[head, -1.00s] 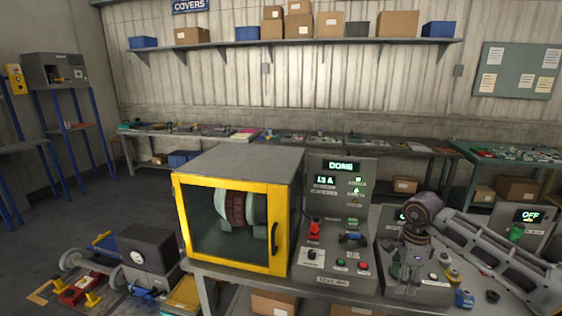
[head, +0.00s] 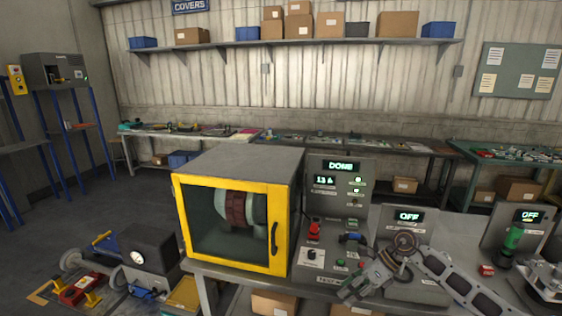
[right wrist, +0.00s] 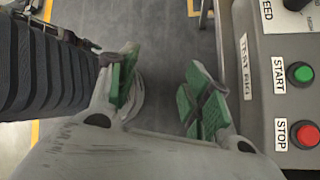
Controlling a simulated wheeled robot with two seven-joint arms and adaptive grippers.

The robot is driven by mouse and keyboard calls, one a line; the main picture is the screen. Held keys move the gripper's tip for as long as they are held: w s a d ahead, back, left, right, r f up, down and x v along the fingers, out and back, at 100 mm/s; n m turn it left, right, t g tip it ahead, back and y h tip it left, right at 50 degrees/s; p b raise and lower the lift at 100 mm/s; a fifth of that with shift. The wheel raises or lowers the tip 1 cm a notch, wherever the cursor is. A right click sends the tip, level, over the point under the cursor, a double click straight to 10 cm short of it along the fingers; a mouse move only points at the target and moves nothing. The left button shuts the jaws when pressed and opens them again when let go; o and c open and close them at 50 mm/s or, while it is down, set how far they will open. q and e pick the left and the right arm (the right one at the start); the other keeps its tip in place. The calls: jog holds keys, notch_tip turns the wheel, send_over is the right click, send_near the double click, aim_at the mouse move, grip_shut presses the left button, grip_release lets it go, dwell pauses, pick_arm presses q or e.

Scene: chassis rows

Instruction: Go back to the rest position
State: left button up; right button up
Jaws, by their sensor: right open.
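My right gripper (head: 352,288) hangs low at the front of the bench, beside the foot of the test rig panel (head: 340,215), pointing down and left. In the right wrist view its green-padded fingers (right wrist: 158,95) are apart, with nothing between them and grey floor beyond. The panel's green START button (right wrist: 301,72) and red STOP button (right wrist: 305,133) lie right of the fingers in that view. My left gripper is not in view.
The yellow-framed test cabinet (head: 232,222) is closed, with a dark red rotor (head: 237,209) inside. The panel display reads DONE. Two consoles to the right show OFF. Open floor lies at left.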

jog(key=w+a+f+m+t+y, duration=0.2)
jog(key=w+f+m+t+y, duration=0.15)
jog(key=f+m, duration=0.4)
jog(key=w+a+f+m+t+y, duration=0.1)
jog(key=w+f+m+t+y, duration=0.1)
jog(key=f+m+t, duration=0.5)
jog(key=s+d+f+m+h, duration=0.3)
jog(key=f+m, duration=0.3)
jog(key=f, duration=0.2)
jog(key=s+d+f+m+t+h, duration=0.1)
jog(key=s+d+f+m+h, duration=0.25)
jog(key=f+m, duration=0.35)
jog(key=s+d+f+m+h, duration=0.2)
jog(key=s+f+m+h, duration=0.15)
jog(key=f, duration=0.45)
jog(key=s+d+f+m+g+h, duration=0.2)
jog(key=s+f+m, duration=0.3)
jog(key=s+f, duration=0.5)
jog(key=s+f+m+g, duration=0.2)
jog(key=s+f+m, duration=0.1)
jog(key=s, duration=0.9)
jog(key=s+a+f+m+g+h, duration=0.1)
jog(key=s+f, duration=0.5)
jog(key=s, duration=0.6)
jog(key=s+a+f+m+g, duration=0.1)
jog(key=s+f+m+g, duration=0.3)
jog(key=s, duration=0.8)
jog(key=shift+s+f+m+g+h, duration=0.2)
jog(key=shift+f+m+g+h, duration=0.15)
jog(key=shift+g, duration=0.3)
